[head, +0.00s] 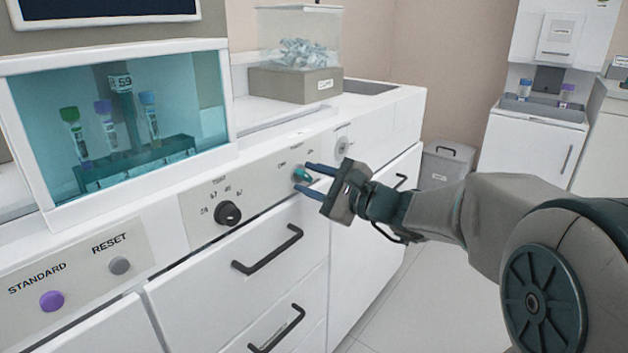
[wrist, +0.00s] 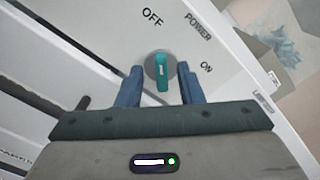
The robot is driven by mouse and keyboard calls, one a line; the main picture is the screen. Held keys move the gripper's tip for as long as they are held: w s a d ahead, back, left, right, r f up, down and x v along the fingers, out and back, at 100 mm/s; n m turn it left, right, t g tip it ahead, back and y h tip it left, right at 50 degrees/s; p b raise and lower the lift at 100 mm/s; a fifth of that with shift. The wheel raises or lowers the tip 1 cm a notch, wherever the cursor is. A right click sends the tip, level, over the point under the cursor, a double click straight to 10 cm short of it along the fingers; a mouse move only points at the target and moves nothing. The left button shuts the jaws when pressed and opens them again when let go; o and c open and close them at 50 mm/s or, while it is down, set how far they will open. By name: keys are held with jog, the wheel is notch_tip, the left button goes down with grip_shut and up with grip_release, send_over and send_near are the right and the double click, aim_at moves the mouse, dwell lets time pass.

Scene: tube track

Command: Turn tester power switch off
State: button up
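The power switch is a teal lever knob on a round grey base. In the head view the switch (head: 301,175) is on the sloped front panel, and the wrist view shows it (wrist: 161,72) close up. The labels OFF, POWER and ON are printed around it. Its lever runs roughly up and down in the wrist view; I cannot tell which label it points at. My gripper (head: 315,179) is at the switch. In the wrist view its blue fingers (wrist: 160,86) stand apart on either side of the lever, with gaps visible.
A black dial (head: 228,213) is on the panel left of the switch. A round grey fitting (head: 342,145) is to its right. Drawer handles (head: 268,249) stick out below. A clear bin (head: 298,40) stands on the counter behind. Open floor lies at the right.

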jog(key=shift+d, duration=0.15)
jog(key=p+v, duration=0.3)
jog(key=v, duration=1)
jog(key=shift+s+d, duration=0.15)
jog(key=shift+s, duration=0.1)
